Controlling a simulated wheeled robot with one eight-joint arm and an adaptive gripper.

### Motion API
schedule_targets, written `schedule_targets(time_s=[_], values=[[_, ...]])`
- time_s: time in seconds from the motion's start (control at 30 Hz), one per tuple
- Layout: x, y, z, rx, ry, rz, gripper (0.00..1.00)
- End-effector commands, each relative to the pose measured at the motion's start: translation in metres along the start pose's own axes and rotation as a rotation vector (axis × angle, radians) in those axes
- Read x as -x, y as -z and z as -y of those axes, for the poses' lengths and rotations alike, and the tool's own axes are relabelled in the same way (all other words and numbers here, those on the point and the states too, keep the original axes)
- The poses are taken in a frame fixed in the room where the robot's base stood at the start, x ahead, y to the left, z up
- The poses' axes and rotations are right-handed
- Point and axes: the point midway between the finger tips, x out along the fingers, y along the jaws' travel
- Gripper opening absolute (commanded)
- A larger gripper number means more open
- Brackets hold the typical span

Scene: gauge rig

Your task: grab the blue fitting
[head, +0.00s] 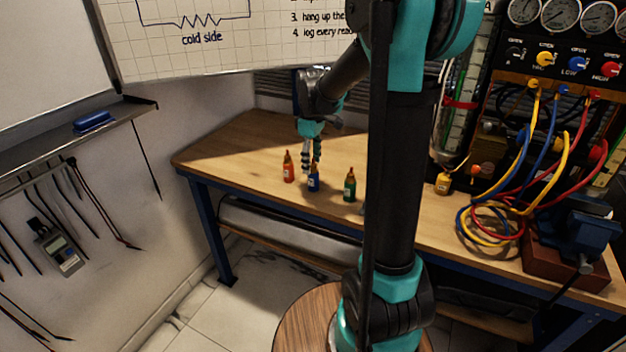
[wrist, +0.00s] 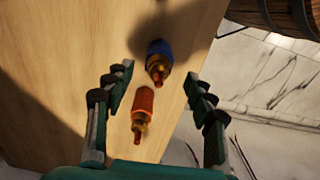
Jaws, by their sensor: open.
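The blue fitting (head: 313,182) stands upright on the wooden bench between the red fitting (head: 288,170) and the green fitting (head: 350,187). In the wrist view the blue fitting (wrist: 158,60) lies just past my fingertips, partly in shadow. The red fitting (wrist: 143,106) shows nearer my palm, between the lines of the two fingers. My gripper (head: 311,163) points down over the bench, close above and behind the blue fitting. In the wrist view my gripper (wrist: 159,76) is open, with nothing held. The exact height gap is hard to judge.
A yellow fitting (head: 443,184) stands farther right on the bench (head: 235,150). Coiled hoses (head: 490,220) and a blue vise (head: 580,230) take up the right end. The bench's left part is clear. A round wooden top (head: 300,318) is in front.

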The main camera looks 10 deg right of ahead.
Motion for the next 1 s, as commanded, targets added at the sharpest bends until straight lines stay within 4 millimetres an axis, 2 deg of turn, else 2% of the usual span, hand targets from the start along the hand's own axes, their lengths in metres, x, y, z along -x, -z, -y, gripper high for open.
schedule_targets(time_s=[0.17,0.4,0.5,0.77,1.0], values=[[-0.011,-0.001,-0.001,0.0,0.0,0.0,0.55],[-0.044,-0.004,-0.003,0.0,0.0,0.0,0.55],[-0.052,-0.004,-0.003,0.0,0.0,0.0,0.55],[-0.055,-0.004,-0.003,0.0,0.0,0.0,0.55],[-0.054,-0.004,-0.003,0.0,0.0,0.0,0.28]])
